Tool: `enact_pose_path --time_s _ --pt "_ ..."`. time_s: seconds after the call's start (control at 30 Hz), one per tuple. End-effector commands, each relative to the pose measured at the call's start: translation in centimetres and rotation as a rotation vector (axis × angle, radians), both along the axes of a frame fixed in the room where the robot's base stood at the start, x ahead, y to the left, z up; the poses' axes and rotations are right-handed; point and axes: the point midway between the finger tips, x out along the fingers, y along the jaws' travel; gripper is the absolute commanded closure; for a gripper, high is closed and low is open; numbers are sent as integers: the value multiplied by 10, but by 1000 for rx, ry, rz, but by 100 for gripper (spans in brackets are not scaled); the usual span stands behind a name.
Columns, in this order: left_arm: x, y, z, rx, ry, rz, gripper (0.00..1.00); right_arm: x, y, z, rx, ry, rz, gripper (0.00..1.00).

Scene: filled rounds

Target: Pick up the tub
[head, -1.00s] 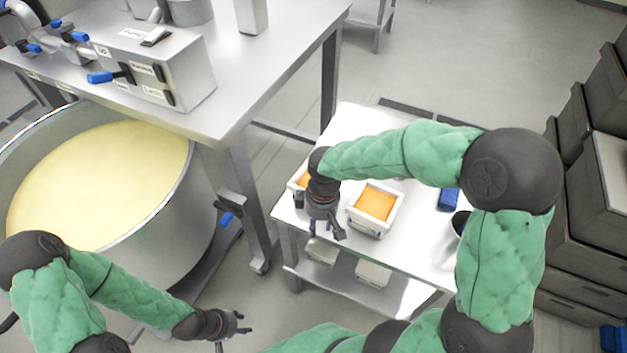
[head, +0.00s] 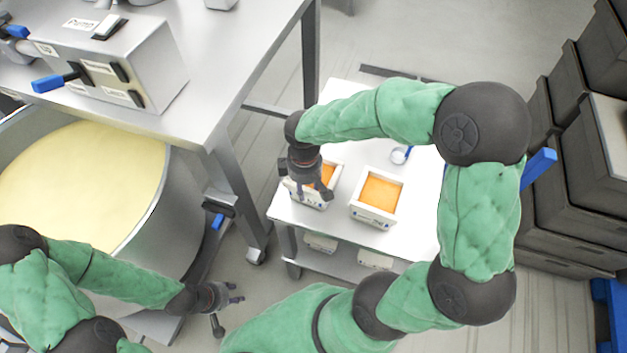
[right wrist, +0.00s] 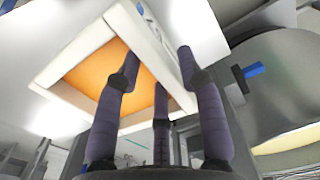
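Two white tubs filled with orange stand on the small white table. The left tub (head: 328,174) is partly hidden behind my right gripper (head: 308,195). The right tub (head: 374,216) stands apart from it, in clear view. In the right wrist view, my right gripper (right wrist: 158,70) has its fingers spread across one wall of a tub (right wrist: 72,97), one over the orange contents and one outside. A gap shows between the fingers, so it looks open. My left gripper (head: 232,300) is open and empty, low over the floor.
The small table (head: 345,100) also holds a round blue-and-white item (head: 401,154). More white containers (head: 320,243) sit on its lower shelf. A steel bench (head: 215,90) and a large vat (head: 185,190) stand left. Dark crates (head: 560,205) are stacked right.

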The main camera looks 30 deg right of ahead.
Motion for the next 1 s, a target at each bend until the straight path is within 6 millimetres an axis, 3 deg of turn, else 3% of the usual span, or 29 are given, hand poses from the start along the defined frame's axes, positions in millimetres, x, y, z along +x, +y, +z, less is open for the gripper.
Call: enact_pose_path --time_s 0.4,0.67,0.8,0.83,1.0 --pt "0 0 -20 0 -1 0 60 0 0 -49 0 1 0 61" --pt "0 0 -19 0 -1 0 60 0 0 -52 1 -2 -1 61" --pt "0 0 -19 0 -1 0 60 0 0 -52 1 -2 0 95" --pt "0 0 -19 0 -1 0 60 0 0 -52 1 -2 0 100" --pt "0 0 -19 0 -1 0 60 1 0 -51 0 -5 -1 100"
